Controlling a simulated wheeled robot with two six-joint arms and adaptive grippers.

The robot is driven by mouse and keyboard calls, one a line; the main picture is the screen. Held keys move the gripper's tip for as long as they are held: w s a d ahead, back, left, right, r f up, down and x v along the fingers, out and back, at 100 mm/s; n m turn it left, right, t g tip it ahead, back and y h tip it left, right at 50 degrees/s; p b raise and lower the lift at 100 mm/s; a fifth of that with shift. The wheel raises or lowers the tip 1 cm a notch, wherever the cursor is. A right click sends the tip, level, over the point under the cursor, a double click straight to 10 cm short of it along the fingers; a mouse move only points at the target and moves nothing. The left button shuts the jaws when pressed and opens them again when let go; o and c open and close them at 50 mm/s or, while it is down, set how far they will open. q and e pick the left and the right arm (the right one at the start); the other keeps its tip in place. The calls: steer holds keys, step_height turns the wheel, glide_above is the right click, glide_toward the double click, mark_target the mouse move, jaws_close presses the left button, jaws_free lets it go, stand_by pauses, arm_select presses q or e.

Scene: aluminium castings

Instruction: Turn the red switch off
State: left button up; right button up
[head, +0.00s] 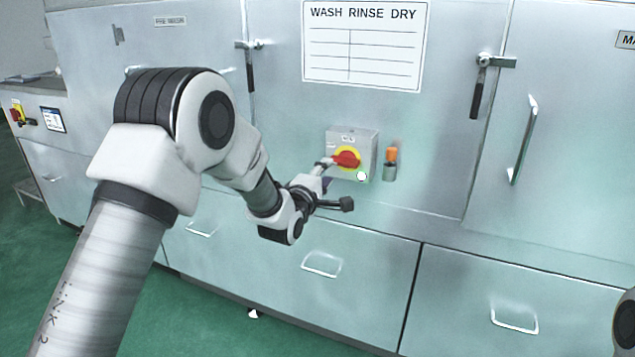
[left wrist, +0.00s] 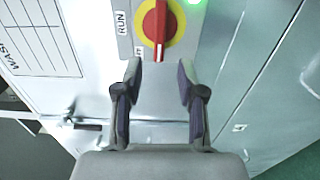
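The red switch (head: 347,159) is a red handle on a round yellow plate, mounted on a grey box (head: 365,140) on the steel machine front. In the left wrist view the red switch (left wrist: 160,22) has its white-marked end pointing down the picture, between the fingertips' directions. A "RUN" label (left wrist: 122,22) is beside it. My left gripper (head: 325,174) is close to the switch's left side. In the left wrist view my left gripper (left wrist: 160,72) is open, its two fingers apart and nothing visible between them, the handle end just beyond the tips. My right gripper is out of view.
A green light (left wrist: 196,2) glows beside the switch. An orange-topped fitting (head: 391,156) sticks out right of the box. Latch handles (head: 478,90) and drawer handles (head: 322,264) project from the machine. Another red-and-yellow switch (head: 17,113) is at the far left.

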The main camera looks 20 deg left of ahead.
arm_select(q)
steer(key=s, duration=0.5)
steer(key=shift+s+a, duration=0.1)
steer(key=shift+s, duration=0.3)
